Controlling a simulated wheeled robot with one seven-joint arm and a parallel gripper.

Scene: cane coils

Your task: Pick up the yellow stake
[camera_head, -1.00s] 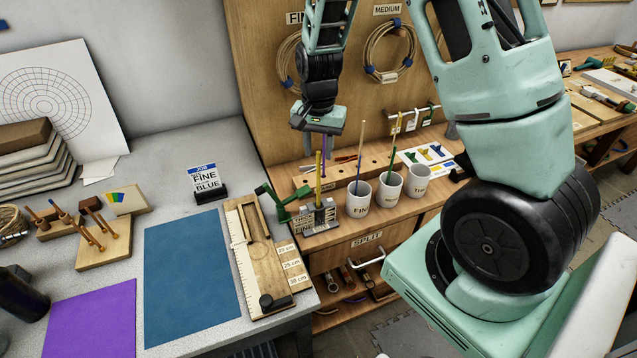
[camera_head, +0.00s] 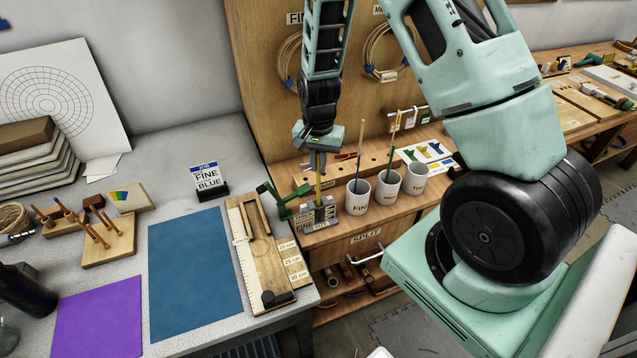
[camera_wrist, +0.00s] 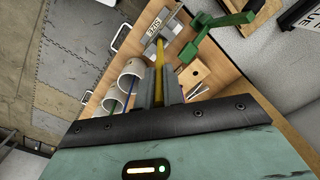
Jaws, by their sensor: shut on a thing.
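The yellow stake (camera_head: 318,183) stands upright in a grey metal block (camera_head: 320,213) on the wooden bench. My gripper (camera_head: 318,158) is above the block, with its fingers shut around the upper part of the stake. In the wrist view the yellow stake (camera_wrist: 159,58) runs between the two grey fingers (camera_wrist: 158,88), its far end at the grey block (camera_wrist: 163,25). The stake's top is hidden by my gripper.
White cups (camera_head: 359,196) holding thin sticks stand just right of the block. A green clamp-like tool (camera_head: 282,199) is close on the left. A wooden measuring board (camera_head: 265,250) and blue mat (camera_head: 193,270) lie on the grey table. Coils hang on the panel behind.

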